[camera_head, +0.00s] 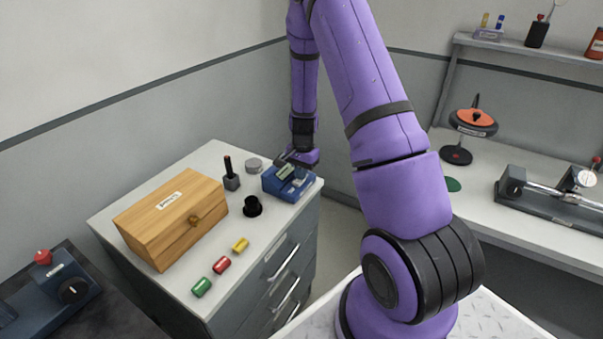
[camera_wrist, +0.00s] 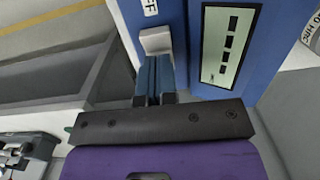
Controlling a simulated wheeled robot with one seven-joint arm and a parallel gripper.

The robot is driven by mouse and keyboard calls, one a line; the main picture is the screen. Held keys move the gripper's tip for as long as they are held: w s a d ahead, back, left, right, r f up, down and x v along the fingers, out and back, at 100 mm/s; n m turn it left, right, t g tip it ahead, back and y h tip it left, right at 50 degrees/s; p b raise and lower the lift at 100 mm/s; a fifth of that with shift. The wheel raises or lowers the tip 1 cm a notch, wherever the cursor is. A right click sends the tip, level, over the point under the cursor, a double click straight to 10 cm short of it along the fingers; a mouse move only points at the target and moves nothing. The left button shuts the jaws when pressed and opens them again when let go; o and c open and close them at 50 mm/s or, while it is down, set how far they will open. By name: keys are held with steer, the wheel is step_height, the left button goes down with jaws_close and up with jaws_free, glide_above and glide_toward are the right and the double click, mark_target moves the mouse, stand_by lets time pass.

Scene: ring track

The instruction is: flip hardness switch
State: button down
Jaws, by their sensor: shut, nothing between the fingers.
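The blue hardness device (camera_head: 287,186) stands at the right back corner of the grey cabinet top. In the wrist view its blue body (camera_wrist: 268,50) fills the upper right, with a pale panel of dark marks (camera_wrist: 228,46). A light grey switch (camera_wrist: 155,39) sits on the blue face, below a white label ending in "FF" (camera_wrist: 150,7). My gripper (camera_wrist: 154,60) is shut and empty, its fingertips right at the switch's lower edge. I cannot tell whether they touch. In the head view my gripper (camera_head: 285,159) is small, close over the device.
The cabinet (camera_head: 262,285) also bears a wooden box (camera_head: 165,225), a black knob-like piece (camera_head: 252,206), a dark upright tool (camera_head: 230,175), a round grey disc (camera_head: 254,165), and green, red and yellow pieces (camera_head: 222,265). A white bench (camera_head: 540,215) stands at right.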

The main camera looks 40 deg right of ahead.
steer(key=shift+s+a+f, duration=0.4)
steer(key=shift+s+a, duration=0.05)
steer(key=shift+a, duration=0.3)
steer(key=shift+w+r, duration=0.15)
steer(key=shift+r, duration=0.35)
step_height(320, 180, up, 14)
steer(key=d, duration=0.2)
steer(key=shift+w, duration=0.4)
